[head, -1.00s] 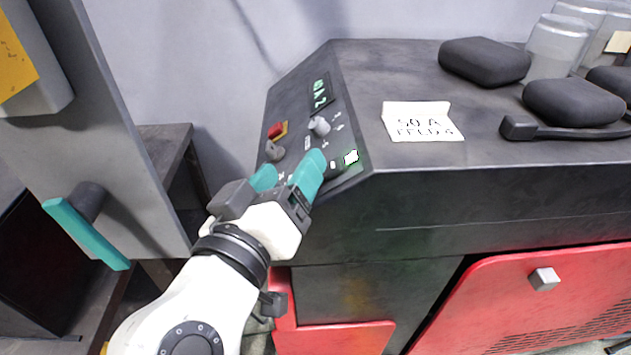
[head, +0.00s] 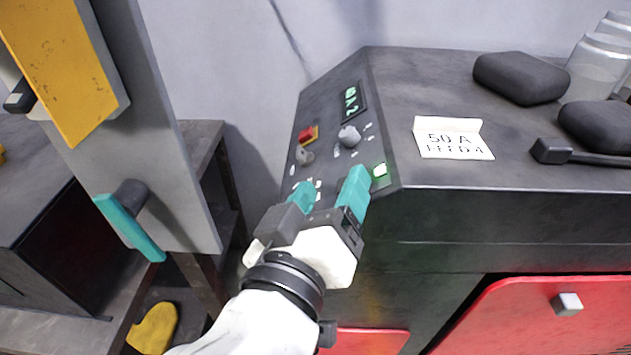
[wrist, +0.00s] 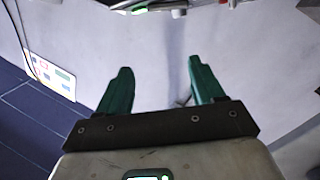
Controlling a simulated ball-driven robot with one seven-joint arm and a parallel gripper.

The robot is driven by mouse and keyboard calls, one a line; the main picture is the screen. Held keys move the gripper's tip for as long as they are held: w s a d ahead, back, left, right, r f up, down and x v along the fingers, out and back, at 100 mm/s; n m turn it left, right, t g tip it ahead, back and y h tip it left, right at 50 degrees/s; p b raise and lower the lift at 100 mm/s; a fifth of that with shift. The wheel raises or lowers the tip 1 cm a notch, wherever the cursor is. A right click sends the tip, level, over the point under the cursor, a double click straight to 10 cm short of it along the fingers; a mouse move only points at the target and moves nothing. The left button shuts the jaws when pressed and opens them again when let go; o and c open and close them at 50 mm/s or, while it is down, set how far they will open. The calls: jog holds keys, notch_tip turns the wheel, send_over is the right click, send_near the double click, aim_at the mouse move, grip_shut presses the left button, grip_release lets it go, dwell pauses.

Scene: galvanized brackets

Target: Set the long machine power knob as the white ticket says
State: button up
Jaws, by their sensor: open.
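The long machine (head: 430,215) has a dark top and a sloped control panel at its left end. The panel's green display (head: 350,100) appears sideways and seems to read 40 A, 2. A light grey knob (head: 349,136) sits below the display, and a darker knob (head: 305,156) is to its left. Their labels are too small to read. My gripper (head: 330,190) is open and empty in front of the panel's lower edge, short of both knobs. In the wrist view its teal fingers (wrist: 160,88) stand apart with nothing between.
A grey cabinet with a teal handle (head: 130,228) stands at left.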

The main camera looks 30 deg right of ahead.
jog(key=w+a+f+n+t+y+p, duration=0.1)
jog(key=w+f+n+t+y+p, duration=0.1)
jog(key=w+n+y+p, duration=0.15)
jog(key=n+y+p, duration=0.2)
jog(key=y+p, duration=0.1)
jog(key=p, duration=0.1)
send_near(293, 190)
jog(key=p+x, duration=0.2)
jog(key=x, duration=0.8)
jog(key=shift+f, duration=0.2)
jog(key=shift+f, duration=0.1)
jog(key=c, duration=0.9)
